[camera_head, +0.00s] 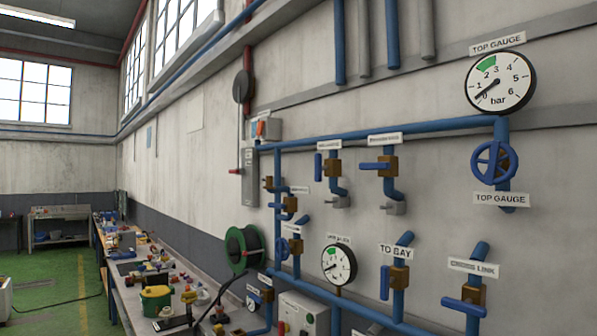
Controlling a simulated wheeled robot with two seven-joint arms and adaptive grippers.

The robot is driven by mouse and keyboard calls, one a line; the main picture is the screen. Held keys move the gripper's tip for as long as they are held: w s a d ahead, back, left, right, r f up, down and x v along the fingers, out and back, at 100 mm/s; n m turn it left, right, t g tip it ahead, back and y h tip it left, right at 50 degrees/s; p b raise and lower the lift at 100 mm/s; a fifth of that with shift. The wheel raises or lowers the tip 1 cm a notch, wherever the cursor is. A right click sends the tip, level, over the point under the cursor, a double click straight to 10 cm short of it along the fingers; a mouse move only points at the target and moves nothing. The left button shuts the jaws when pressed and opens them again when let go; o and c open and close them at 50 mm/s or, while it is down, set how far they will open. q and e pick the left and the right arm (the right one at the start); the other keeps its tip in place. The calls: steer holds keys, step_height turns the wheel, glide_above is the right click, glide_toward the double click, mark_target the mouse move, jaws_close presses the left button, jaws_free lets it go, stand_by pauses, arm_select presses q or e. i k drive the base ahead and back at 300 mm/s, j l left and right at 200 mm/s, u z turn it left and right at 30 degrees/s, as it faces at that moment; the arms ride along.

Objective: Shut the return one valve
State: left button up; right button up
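Blue pipes with several valves run along the wall; I cannot read any label as return one. A lever valve with its handle upright (318,166) and one with its handle level (374,165) sit on the upper pipe under blurred labels. The TO BAY valve (399,277) has an upright blue handle. The CROSS LINK valve (472,295) has a level blue handle. A blue handwheel (494,162) sits under the top gauge (499,82). Smaller valves (289,204) on the left are too small to read. Neither gripper is in view.
A green hose reel (243,249), a lower gauge (338,264) and a grey box (303,313) are near the pipes. The green floor (50,290) at far left is mostly open.

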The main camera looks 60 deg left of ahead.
mark_target(318, 166)
steer(key=u, duration=1.9)
steer(key=i+j, duration=0.5)
steer(key=i, duration=0.15)
